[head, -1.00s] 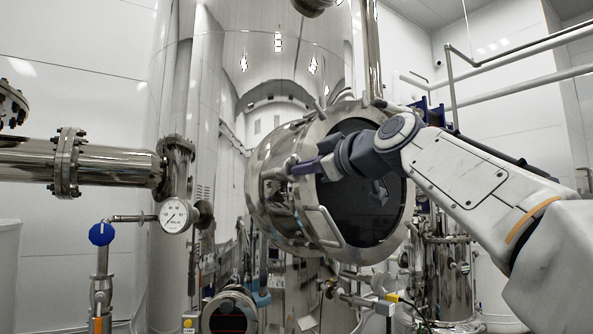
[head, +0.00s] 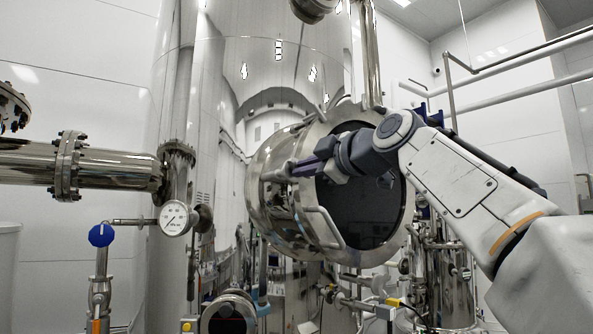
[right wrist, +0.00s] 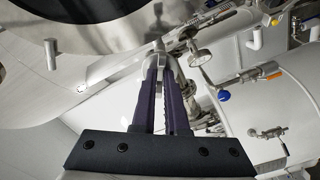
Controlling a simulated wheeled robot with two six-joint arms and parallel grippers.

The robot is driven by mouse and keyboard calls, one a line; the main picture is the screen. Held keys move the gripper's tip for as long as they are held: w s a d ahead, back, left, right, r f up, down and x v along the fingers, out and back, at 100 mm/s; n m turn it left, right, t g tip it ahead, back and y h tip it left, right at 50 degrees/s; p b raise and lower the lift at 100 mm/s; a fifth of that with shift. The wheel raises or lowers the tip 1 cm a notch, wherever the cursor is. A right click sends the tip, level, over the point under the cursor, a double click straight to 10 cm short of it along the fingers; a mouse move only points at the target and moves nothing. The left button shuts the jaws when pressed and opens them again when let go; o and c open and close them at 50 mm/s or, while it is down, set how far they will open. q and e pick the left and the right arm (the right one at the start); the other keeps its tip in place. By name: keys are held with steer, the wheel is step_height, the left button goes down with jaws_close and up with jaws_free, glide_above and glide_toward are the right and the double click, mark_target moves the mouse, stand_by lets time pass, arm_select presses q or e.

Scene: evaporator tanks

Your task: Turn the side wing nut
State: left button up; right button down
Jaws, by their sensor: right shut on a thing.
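The round hatch (head: 365,215) with a dark window sits on the polished tank's side, its metal rim facing right. The side wing nut is at the hatch rim's left side, largely hidden by my fingers in the head view. In the right wrist view a small metal piece that looks like the wing nut (right wrist: 159,47) shows at my fingertips. My right gripper (head: 292,171) reaches across the hatch from the right, its purple fingers shut on the wing nut. The same fingers show in the right wrist view (right wrist: 166,68). My left gripper is not in view.
A curved handle (head: 325,226) stands out from the hatch front, below my gripper. A pressure gauge (head: 174,219) and a blue-knobbed valve (head: 101,235) are at the left. A flanged pipe (head: 110,167) runs in from the left. Pipes and valves crowd the space below the hatch.

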steer(key=shift+n, duration=1)
steer(key=shift+n+b, duration=0.4)
steer(key=shift+n, duration=0.7)
steer(key=shift+n, duration=1.2)
